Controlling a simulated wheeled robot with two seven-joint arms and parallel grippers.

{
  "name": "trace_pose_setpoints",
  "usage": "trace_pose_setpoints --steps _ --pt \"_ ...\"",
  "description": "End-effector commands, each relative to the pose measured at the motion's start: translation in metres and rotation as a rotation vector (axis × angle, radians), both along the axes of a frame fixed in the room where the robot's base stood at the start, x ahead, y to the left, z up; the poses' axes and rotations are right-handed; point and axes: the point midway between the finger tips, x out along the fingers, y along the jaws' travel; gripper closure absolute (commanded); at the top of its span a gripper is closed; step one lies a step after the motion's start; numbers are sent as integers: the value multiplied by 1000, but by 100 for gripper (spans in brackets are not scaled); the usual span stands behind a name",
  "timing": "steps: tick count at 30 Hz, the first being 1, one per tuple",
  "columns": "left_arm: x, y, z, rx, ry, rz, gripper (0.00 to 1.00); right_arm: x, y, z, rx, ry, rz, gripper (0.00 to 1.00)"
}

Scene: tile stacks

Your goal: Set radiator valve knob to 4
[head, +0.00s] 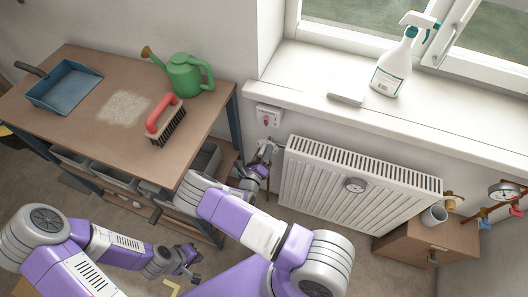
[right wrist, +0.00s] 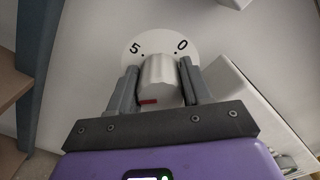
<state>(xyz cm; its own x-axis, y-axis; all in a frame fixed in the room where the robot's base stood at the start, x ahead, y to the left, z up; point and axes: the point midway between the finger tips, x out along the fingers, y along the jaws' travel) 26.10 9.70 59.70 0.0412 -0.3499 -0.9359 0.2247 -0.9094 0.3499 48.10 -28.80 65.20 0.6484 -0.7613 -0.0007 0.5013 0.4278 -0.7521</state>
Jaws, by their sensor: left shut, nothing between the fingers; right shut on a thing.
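The radiator valve knob (right wrist: 158,78) is a silver cylinder with a red mark on its near lower-left side in the right wrist view. Behind it is a round white dial (right wrist: 138,46) on which 5 and 0 are readable; its other numbers are hidden. My right gripper (right wrist: 157,84) is shut on the knob, one finger on each side. In the head view my right gripper (head: 266,150) is at the left end of the white radiator (head: 325,190), and the knob is hard to make out there. My left gripper (head: 190,270) is shut and empty, low over the floor.
A wooden bench (head: 75,115) holds a blue dustpan (head: 65,88), a green watering can (head: 185,75) and a red brush (head: 165,120). A spray bottle (head: 391,68) stands on the windowsill.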

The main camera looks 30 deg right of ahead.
Motion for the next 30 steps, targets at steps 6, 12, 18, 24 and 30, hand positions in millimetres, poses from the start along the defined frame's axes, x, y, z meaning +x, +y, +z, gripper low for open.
trace_pose_setpoints --steps 6,12,18,24,30 --pt "0 0 1 0 0 0 100 2 1 1 -15 13 4 82" --pt "0 0 1 0 0 0 100 2 1 1 -16 14 4 82" --pt "0 0 1 0 0 0 100 2 2 1 -15 13 5 42" --pt "0 0 1 0 0 0 100 1 1 1 -14 14 3 29" --pt "0 0 2 0 0 0 100 -1 2 1 -14 16 2 29"
